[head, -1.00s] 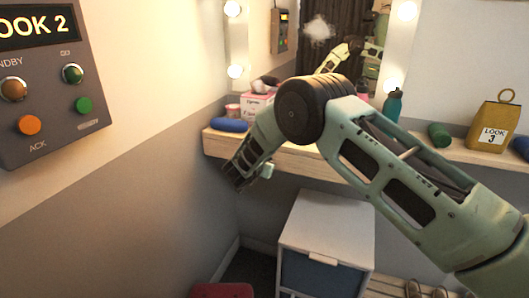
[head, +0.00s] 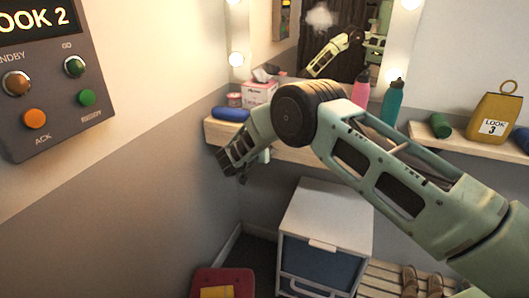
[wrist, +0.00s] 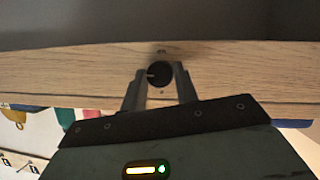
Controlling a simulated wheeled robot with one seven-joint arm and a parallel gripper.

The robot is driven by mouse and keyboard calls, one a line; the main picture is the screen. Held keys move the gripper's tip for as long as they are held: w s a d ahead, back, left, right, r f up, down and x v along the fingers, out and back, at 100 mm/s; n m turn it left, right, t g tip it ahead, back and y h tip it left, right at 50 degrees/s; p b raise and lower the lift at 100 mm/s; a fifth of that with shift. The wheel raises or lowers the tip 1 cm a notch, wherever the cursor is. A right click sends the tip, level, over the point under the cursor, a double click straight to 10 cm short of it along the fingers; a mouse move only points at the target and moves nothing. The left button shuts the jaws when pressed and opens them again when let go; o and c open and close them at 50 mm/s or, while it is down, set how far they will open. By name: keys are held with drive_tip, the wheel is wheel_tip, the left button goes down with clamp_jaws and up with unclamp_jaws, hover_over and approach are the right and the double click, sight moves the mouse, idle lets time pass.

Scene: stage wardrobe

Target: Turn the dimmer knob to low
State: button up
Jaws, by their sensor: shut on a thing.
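The dimmer knob (wrist: 159,74) is a small dark round knob on the front edge of the wooden shelf (wrist: 70,65). A pale mark shows at its left side in the wrist view. My gripper (wrist: 160,78) is shut on the knob, one finger on each side. In the head view my gripper (head: 232,166) is at the shelf's left end, below the blue roll (head: 230,114); the knob is hidden there behind my arm.
A control panel (head: 60,110) is on the left wall. A white cabinet (head: 325,215) and a red seat (head: 225,280) stand below. The shelf holds a tissue box (head: 259,93), a pink bottle (head: 361,92) and a teal bottle (head: 393,104). A mirror is behind.

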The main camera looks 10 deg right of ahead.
drive_tip(key=o, duration=1)
drive_tip(key=shift+c, duration=0.2)
drive_tip(key=b+v, duration=0.2)
drive_tip(key=v, duration=1.5)
drive_tip(key=shift+s+b, duration=0.15)
drive_tip(key=shift+b, duration=0.15)
drive_tip(key=shift+a+r, duration=0.1)
